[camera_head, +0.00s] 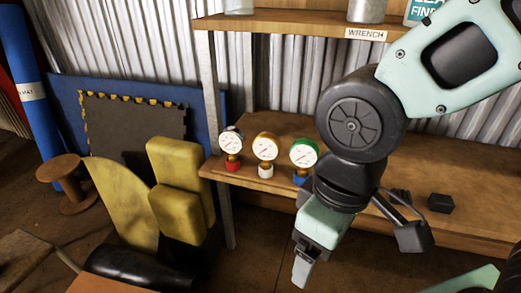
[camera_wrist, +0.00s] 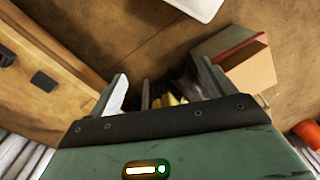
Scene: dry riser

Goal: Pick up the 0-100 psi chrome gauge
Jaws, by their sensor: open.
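Three round white-faced gauges stand in a row near the left front end of the wooden shelf in the head view. The left one is the chrome gauge (camera_head: 231,141), with a silver rim and a red base. The middle one is a brass-rimmed gauge (camera_head: 265,148) with a white base. The right one is a green-rimmed gauge (camera_head: 303,153) with a blue base, beside my arm. The dial numbers are too small to read. My gripper (camera_head: 303,268) is below and right of the gauges, in front of the shelf. In the wrist view its fingers (camera_wrist: 162,90) are apart, with no gauge identifiable between them.
The wooden shelf (camera_head: 440,225) has a small black block (camera_head: 440,203) on its right part. An upper shelf (camera_head: 285,22) carries a "WRENCH" label. Yellow pads (camera_head: 180,185) stand close left of the gauges. Bare floor shows below the shelf.

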